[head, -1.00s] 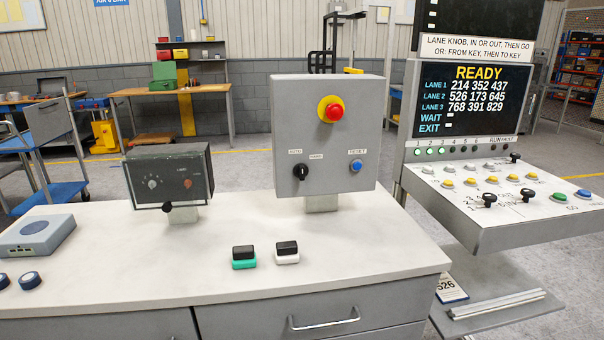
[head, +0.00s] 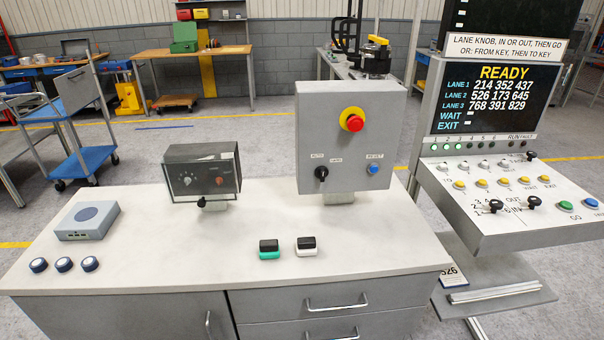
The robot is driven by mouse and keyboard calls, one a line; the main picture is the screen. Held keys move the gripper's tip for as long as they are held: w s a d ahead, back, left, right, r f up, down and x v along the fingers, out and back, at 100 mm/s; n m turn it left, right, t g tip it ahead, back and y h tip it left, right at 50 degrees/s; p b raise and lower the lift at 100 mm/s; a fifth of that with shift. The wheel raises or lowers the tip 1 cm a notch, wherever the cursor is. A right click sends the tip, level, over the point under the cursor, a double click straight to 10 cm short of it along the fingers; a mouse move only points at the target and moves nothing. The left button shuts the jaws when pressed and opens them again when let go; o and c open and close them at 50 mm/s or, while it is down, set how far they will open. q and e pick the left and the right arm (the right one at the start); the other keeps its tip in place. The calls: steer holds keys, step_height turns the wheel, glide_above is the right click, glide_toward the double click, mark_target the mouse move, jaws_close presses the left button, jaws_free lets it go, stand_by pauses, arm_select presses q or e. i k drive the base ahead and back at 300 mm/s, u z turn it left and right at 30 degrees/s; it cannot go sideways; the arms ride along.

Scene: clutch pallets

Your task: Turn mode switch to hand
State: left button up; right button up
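The mode switch (head: 321,173) is a small black rotary knob low on the left of the grey control box (head: 344,110), between labels that read AUTO on its left and, less clearly, what looks like HAND on its right. Its exact pointing direction is too small to tell. The same box carries a red mushroom button (head: 354,123) on a yellow ring and a blue RESET button (head: 373,169). The box stands on the white-topped cabinet (head: 200,270). Neither of my grippers shows in the head view.
A dark box with a clear cover (head: 202,174) stands left of the control box. Green and white stamp-like blocks (head: 306,246) lie in front. A grey-blue device (head: 88,221) and several round knobs sit at left. A lane console (head: 520,200) stands at right.

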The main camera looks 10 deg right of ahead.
mark_target(321, 172)
steer(key=u, duration=1.5)
steer(key=i, duration=1.15)
steer(key=z, duration=1.8)
